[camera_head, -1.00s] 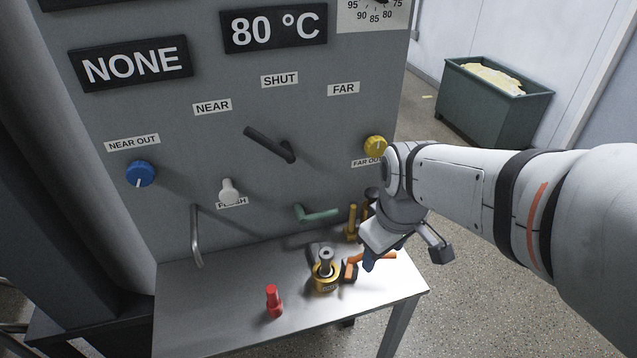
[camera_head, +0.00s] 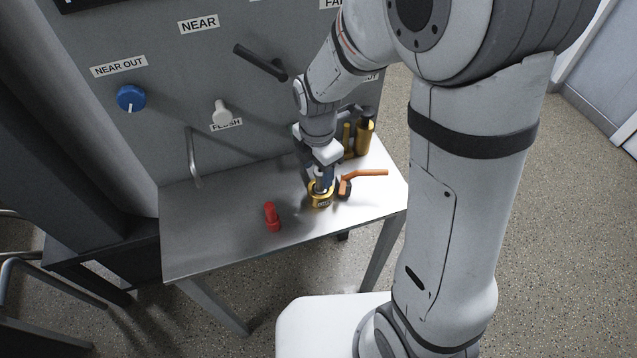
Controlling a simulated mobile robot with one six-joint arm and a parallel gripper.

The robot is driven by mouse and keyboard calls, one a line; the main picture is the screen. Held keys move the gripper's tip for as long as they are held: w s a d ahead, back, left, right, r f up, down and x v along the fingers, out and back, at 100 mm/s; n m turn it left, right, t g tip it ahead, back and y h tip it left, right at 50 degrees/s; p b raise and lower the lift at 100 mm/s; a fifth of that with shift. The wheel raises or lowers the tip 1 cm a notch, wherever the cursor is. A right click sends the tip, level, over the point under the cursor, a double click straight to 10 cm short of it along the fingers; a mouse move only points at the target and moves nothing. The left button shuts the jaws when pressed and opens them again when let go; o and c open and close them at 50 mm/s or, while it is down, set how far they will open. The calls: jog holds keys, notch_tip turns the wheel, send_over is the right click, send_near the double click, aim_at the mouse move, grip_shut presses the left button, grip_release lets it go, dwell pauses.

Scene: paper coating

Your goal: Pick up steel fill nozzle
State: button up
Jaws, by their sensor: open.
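A short steel piece with a yellow, brass-like collar (camera_head: 320,199) stands upright on the steel table; I take it for the steel fill nozzle. My gripper (camera_head: 322,178) points down right over it, with the fingers at or around its top. The jaws are open. The gripper hides most of the steel upper part, so I cannot tell whether the fingers touch it.
A red fitting (camera_head: 272,216) stands to the left on the table (camera_head: 215,215). An orange-handled part (camera_head: 365,174) lies close on the right, with brass cylinders (camera_head: 364,138) behind. A bent pipe (camera_head: 193,158) hangs from the panel. The table's left part is clear.

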aim_at(321, 184)
jog(key=f, duration=0.4)
jog(key=shift+d+f, duration=0.2)
jog(key=shift+d, duration=0.1)
jog(key=c, duration=1.1)
jog(key=shift+r, duration=0.1)
